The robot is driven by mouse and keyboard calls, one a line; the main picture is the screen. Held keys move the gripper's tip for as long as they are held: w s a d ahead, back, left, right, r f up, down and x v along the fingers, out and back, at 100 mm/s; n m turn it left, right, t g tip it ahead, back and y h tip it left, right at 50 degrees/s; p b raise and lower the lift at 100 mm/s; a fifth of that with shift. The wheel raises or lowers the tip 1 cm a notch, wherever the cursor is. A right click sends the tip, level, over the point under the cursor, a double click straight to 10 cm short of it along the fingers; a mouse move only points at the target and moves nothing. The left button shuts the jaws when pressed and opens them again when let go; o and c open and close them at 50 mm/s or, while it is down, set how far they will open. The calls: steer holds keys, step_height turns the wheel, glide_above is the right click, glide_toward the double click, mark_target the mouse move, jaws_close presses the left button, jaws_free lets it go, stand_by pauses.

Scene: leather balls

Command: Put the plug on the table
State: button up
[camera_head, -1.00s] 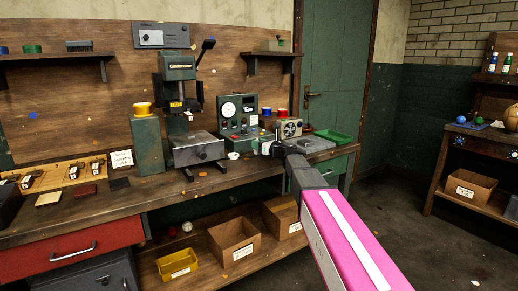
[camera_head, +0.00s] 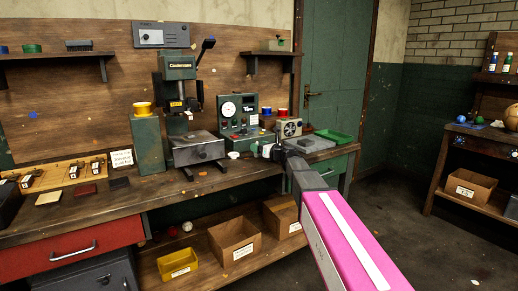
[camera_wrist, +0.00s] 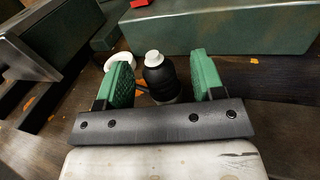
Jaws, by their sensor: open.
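A small black rounded piece with a white tip (camera_wrist: 158,82), which looks like the plug, stands upright on the wooden bench between the two green finger pads of my gripper (camera_wrist: 163,72). The gripper is open, with a gap on each side of the piece. In the head view my gripper (camera_head: 268,150) is low over the right part of the workbench table (camera_head: 120,203), in front of the green gauge box. A white ring-like piece (camera_wrist: 118,64) lies just beyond the left pad.
The green gauge box (camera_head: 240,114) stands behind the gripper, with a press (camera_head: 180,100) to its left. A green tray (camera_head: 333,137) lies to the right. Orange scraps dot the bench. The bench's front strip is fairly clear.

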steer(key=v, duration=1.1)
steer(key=shift+s+d, duration=0.25)
steer(key=shift+d, duration=0.05)
